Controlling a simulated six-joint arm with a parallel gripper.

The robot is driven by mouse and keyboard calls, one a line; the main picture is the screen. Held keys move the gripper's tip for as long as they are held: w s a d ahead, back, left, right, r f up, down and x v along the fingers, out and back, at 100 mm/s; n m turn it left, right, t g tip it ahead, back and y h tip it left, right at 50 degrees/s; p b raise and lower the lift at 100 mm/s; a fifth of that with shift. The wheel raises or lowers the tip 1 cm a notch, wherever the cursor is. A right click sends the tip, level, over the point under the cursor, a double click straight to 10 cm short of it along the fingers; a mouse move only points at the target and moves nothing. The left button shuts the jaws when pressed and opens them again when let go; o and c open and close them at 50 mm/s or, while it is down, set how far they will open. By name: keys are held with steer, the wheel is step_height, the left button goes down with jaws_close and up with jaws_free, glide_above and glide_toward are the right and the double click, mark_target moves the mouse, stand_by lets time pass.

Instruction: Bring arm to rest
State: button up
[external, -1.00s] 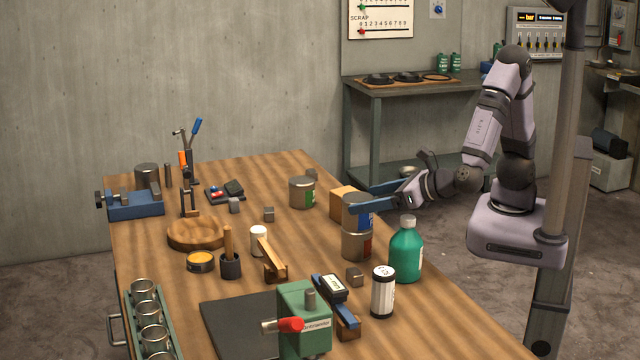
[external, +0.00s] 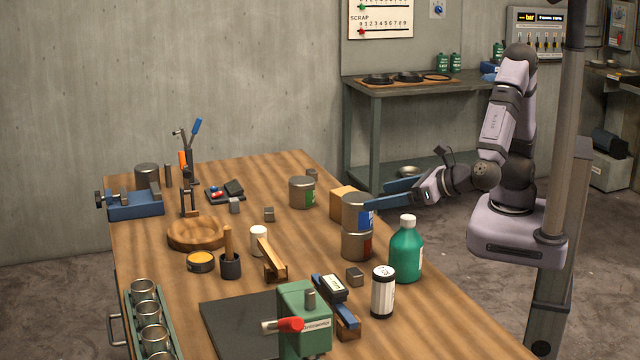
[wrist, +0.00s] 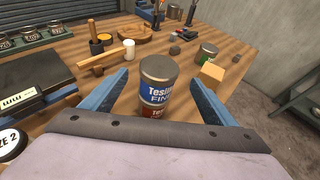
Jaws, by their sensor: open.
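My gripper (external: 385,195) is open, with its blue fingers pointing left over the table's right edge. In the external view its fingertips are close to the right side of two stacked cans. The upper can (external: 357,212) has a blue label and the lower can (external: 356,244) a red one. In the wrist view the upper can (wrist: 157,84) stands ahead of and between the spread fingers (wrist: 160,100), and nothing is held. The lower can (wrist: 154,111) shows beneath it.
A green bottle (external: 406,252) and a white canister (external: 383,291) stand in front of the cans. A wooden block (external: 343,202) sits just behind them, and a green-labelled can (external: 302,192) farther back. A side bench (external: 435,88) is behind.

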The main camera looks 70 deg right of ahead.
steer(key=w+d+r+m+g+h+p, duration=0.1)
steer(key=w+d+r+m+h, duration=0.15)
steer(key=w+d+m, duration=0.4)
steer(key=s+d+f+m+g+h, duration=0.1)
steer(key=d+f+m+g+h, duration=0.15)
steer(key=d, duration=0.25)
steer(key=s+d+f+m+g+h, duration=0.1)
steer(key=d+f+m+g, duration=0.15)
steer(key=d, duration=0.25)
steer(key=s+d+f+m+g+y+b, duration=0.1)
steer(key=s+d+f+m+g+y, duration=0.4)
steer(key=m, duration=0.7)
steer(key=s+d+f+m+g+y, duration=0.2)
steer(key=s+f+m, duration=0.35)
steer(key=m, duration=0.65)
step_height(320, 180, up, 18)
steer(key=p, duration=1.8)
steer(key=shift+f+g, duration=0.15)
steer(key=shift+g, duration=0.15)
